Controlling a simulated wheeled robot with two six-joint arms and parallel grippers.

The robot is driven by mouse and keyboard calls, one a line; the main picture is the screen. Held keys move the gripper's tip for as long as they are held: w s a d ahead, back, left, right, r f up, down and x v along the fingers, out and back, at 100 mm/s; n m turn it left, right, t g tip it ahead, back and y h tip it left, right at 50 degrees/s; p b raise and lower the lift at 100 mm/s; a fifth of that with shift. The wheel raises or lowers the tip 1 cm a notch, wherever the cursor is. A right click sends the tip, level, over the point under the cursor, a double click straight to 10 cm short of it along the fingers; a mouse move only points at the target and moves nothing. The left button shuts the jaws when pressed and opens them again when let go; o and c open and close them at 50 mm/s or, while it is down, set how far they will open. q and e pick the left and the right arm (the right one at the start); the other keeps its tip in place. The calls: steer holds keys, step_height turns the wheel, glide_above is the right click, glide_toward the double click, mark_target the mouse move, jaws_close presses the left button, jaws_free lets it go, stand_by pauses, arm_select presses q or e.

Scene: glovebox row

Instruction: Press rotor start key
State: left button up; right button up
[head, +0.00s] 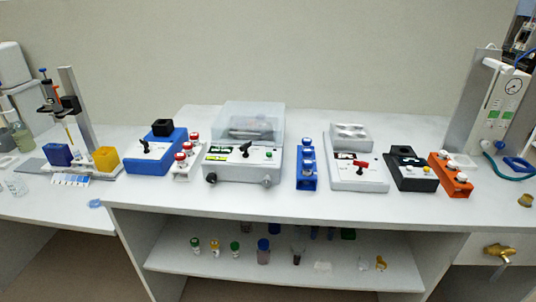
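A grey-white centrifuge-like machine (232,168) stands on the middle of the bench. Its clear lid (262,108) looks closed over a dark rotor-like shape (250,126). The sloped front panel has a black lever (244,149), a green-lit display (217,157) and a small green key (268,155). No label is readable, so I cannot tell for sure which part is the rotor start key. Neither gripper shows in the head view.
A blue device (155,153) and red-capped vials (186,155) stand left of the machine. A blue vial rack (306,172), white device (356,178), black device (411,172) and orange rack (450,177) stand right. The bench (290,203) in front is clear.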

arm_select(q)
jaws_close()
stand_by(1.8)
